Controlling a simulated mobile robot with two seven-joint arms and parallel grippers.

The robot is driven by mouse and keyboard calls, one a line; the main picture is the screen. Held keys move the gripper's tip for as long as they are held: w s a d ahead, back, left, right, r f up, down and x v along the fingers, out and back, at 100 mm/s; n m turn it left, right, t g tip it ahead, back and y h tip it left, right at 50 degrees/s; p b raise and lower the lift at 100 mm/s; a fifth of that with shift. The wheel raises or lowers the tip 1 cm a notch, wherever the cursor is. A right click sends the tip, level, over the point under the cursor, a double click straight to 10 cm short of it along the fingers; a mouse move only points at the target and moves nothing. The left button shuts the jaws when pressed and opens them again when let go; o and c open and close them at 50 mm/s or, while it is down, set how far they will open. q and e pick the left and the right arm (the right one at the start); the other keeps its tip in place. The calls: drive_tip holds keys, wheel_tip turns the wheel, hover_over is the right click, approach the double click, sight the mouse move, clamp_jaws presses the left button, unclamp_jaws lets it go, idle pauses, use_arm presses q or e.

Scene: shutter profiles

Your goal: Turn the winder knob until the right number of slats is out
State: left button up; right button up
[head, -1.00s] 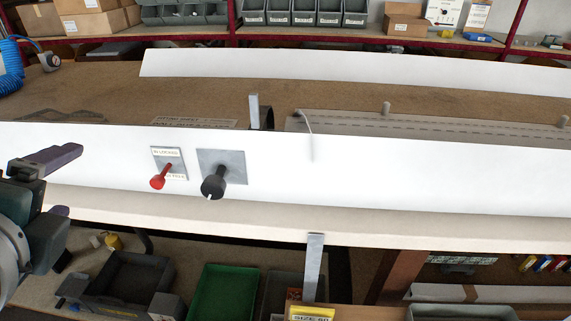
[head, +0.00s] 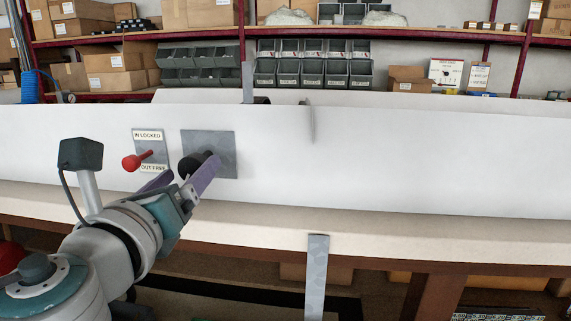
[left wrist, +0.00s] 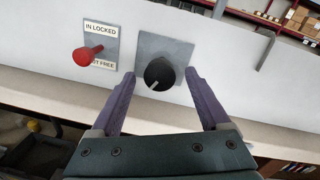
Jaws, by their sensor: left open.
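The black winder knob (head: 192,164) sits on a grey metal plate (head: 222,150) on the white panel. It also shows in the left wrist view (left wrist: 160,73), with a pale pointer mark aimed down and left. Left of it is a red lever (head: 131,162) on a plate (head: 150,142) labelled "IN LOCKED" above and "OUT FREE" below. My left gripper (head: 182,178) is open in front of the knob. In the left wrist view its purple fingers (left wrist: 160,78) stand apart on either side of the knob, with gaps to it. No slats can be made out. My right gripper is out of view.
The long white panel (head: 420,160) runs across the bench, with a pale bench edge (head: 450,232) below. A metal strip (head: 316,275) hangs from the front edge. Shelves with grey bins (head: 315,72) and cardboard boxes (head: 110,62) stand behind.

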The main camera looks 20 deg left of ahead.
sight(190, 170)
use_arm(q)
drive_tip(key=shift+x, duration=1.8)
drive_tip(key=shift+c, duration=0.2)
clamp_jaws()
